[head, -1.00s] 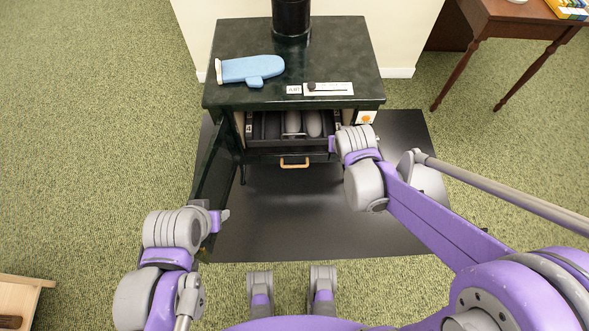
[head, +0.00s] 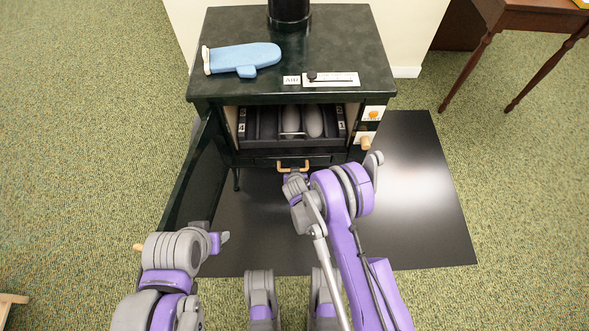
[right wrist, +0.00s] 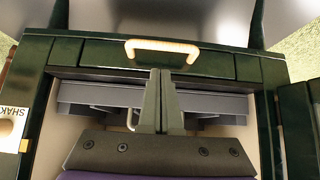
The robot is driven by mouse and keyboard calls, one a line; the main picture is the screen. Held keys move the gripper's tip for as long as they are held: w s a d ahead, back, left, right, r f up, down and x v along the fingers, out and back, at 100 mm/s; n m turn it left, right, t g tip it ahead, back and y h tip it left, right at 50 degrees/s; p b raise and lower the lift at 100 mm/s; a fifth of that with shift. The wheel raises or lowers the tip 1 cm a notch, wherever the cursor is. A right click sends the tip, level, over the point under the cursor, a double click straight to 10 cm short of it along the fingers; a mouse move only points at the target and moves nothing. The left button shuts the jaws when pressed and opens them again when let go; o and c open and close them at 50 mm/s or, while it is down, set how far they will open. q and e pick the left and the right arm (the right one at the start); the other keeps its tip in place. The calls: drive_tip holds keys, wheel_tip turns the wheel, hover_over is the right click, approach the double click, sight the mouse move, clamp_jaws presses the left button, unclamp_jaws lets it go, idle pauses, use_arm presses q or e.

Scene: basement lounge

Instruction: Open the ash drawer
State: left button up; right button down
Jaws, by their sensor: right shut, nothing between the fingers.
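The dark green stove (head: 210,84) stands ahead with its door (head: 190,180) swung open at the left. The ash drawer (head: 258,161) is the low front panel under the firebox, with a pale wooden handle (head: 293,163); it looks shut. In the right wrist view the drawer front (right wrist: 100,52) and handle (right wrist: 162,45) show upside down. My right gripper (head: 293,179) is just in front of the handle; its fingers (right wrist: 162,75) are together and empty, close to the handle. Contact cannot be told. My left gripper (head: 224,237) is near the open door's lower end; its fingertips are too small to read.
A blue oven mitt (head: 243,58) and a slider plate (head: 331,79) lie on the stove top. Two knobs (head: 374,114) (head: 366,142) sit at the stove's right front. The black floor mat (head: 420,210) is clear at the right. A wooden table (head: 500,25) stands back right.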

use_arm(q)
drive_tip(key=shift+s+b+x, duration=0.2)
drive_tip(key=shift+b+x, duration=0.8)
drive_tip(key=shift+x, duration=0.1)
use_arm(e)
approach(294, 164)
drive_tip(key=x, duration=0.4)
drive_tip(key=shift+w+a, duration=0.1)
drive_tip(key=shift+w, duration=0.15)
use_arm(q)
drive_tip(key=shift+f, duration=0.1)
